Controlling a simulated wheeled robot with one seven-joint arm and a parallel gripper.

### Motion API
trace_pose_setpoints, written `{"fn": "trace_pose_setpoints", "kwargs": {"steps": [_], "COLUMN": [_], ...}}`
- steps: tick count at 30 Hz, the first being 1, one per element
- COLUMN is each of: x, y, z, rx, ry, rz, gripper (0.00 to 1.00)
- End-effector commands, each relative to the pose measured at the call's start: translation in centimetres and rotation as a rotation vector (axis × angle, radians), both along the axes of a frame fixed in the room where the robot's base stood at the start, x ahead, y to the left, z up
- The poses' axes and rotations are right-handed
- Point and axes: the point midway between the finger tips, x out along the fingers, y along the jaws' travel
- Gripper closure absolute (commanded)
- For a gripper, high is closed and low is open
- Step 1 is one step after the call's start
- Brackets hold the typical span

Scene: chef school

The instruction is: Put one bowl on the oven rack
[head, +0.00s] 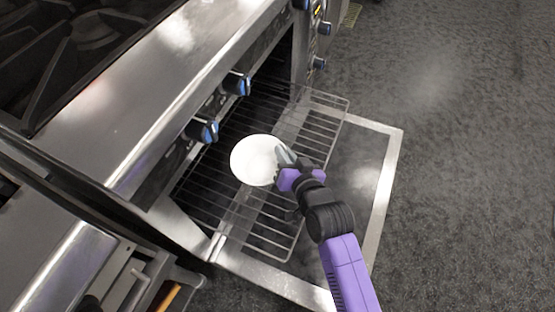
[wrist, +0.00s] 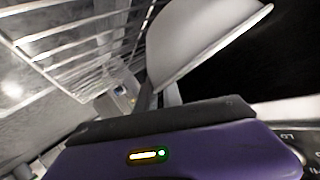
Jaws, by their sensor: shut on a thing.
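A white bowl (head: 254,160) is at the mouth of the open oven, over the wire oven rack (head: 270,222). My gripper (head: 284,157) is shut on the bowl's right rim. In the wrist view the bowl (wrist: 195,40) fills the upper middle, tilted in that picture, with the rack (wrist: 75,45) to its left. The rack is pulled partly out, over the lowered oven door. I cannot tell whether the bowl touches the rack or hangs just above it.
The lowered oven door (head: 378,185) reaches out to the right under the rack. The stainless oven front with blue knobs (head: 236,84) stands close to the left of the bowl. A stove top (head: 85,45) is above. Grey floor (head: 470,170) at the right is clear.

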Motion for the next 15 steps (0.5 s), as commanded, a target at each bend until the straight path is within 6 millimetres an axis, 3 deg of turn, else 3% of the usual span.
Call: {"fn": "trace_pose_setpoints", "kwargs": {"steps": [15], "x": [0.1], "y": [0.0], "z": [-4.8], "rx": [0.001], "ry": [-0.004], "rz": [-0.001], "gripper": [1.00]}}
